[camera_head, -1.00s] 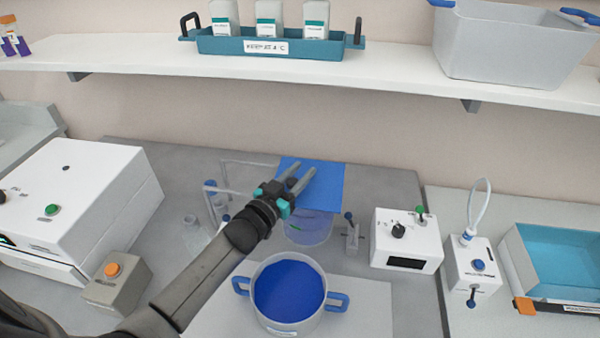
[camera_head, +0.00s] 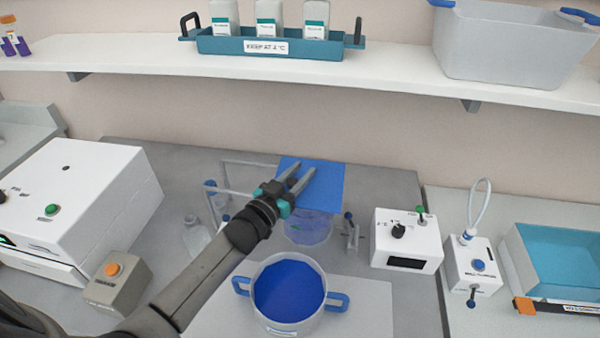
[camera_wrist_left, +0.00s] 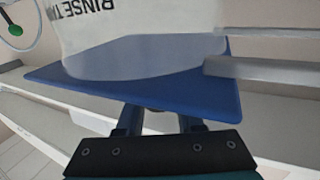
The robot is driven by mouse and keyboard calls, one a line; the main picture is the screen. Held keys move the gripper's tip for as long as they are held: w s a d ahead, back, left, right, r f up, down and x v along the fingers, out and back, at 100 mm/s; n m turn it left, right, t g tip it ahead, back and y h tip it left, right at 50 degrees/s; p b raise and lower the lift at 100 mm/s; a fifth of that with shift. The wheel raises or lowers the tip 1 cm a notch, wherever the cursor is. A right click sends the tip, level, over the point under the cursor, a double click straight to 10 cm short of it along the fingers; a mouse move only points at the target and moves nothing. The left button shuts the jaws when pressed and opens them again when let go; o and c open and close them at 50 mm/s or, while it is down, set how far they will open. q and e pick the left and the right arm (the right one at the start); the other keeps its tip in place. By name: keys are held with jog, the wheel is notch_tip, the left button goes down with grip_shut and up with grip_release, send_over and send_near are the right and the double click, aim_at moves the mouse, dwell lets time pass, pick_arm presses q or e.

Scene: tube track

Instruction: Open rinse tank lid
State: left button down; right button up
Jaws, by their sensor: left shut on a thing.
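The blue rinse tank lid (camera_head: 327,188) is a flat square plate, seen over the back of the clear rinse tank (camera_head: 309,230). It looks tilted up at the rear, with the front of the tank showing below it. My left gripper (camera_head: 297,178) reaches in from the lower left with its grey fingers across the lid's left part. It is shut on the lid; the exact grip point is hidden. In the left wrist view the lid (camera_wrist_left: 95,88) shows close up, beside the pale tank wall (camera_wrist_left: 130,40) with its upside-down lettering. My right gripper is not in view.
A blue-handled pot (camera_head: 288,292) stands in front of the tank. Bottles and a thin frame (camera_head: 222,188) are at its left, a small lever stand (camera_head: 352,232) and a white control box (camera_head: 405,240) at its right. A shelf (camera_head: 390,76) runs above.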

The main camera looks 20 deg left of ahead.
pick_arm(q)
jog(key=s+a, duration=0.4)
jog(key=a, duration=1)
jog(key=shift+a, duration=0.4)
jog(key=c, duration=0.6)
grip_release()
jog(key=shift+o, duration=0.2)
jog(key=s+a+p, duration=0.1)
jog(key=s+a, duration=0.1)
jog(key=s, duration=1.3)
